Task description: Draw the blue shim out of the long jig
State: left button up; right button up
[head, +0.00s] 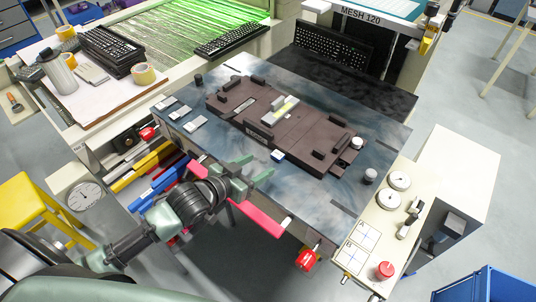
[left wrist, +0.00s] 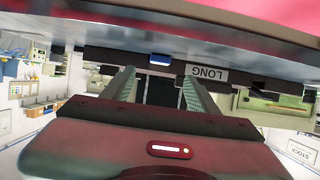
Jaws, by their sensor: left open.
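The long jig (head: 310,133) is a dark brown plate on the dark table top. Its "LONG" label shows upside down in the left wrist view (left wrist: 207,74). My right gripper is not in view.
A pale block with a yellow strip (head: 284,108) sits on the jig. Pale small blocks (head: 195,123) lie at the table's left. A pink-red bar (head: 258,215) runs along the near table edge by my left gripper. Dials (head: 400,180) and a red button (head: 384,270) are at right.

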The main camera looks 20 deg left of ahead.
aim_at(276, 156)
pick_arm(q)
jog(key=shift+w+d+f, duration=0.1)
jog(key=shift+w, duration=0.25)
jog(key=shift+w+d+f, duration=0.1)
jog(key=shift+w, duration=0.2)
jog(key=shift+x, duration=1)
jog(key=x, duration=0.3)
jog(key=shift+w+f+p, duration=0.15)
jog(key=shift+w+p, duration=0.05)
jog(key=shift+p, duration=0.15)
jog(key=shift+w+d+f, duration=0.1)
jog(key=shift+w+d, duration=0.05)
jog(key=shift+w, duration=0.05)
jog(key=shift+c, duration=0.9)
jog(key=c, duration=1)
jog(key=o, duration=0.4)
grip_shut()
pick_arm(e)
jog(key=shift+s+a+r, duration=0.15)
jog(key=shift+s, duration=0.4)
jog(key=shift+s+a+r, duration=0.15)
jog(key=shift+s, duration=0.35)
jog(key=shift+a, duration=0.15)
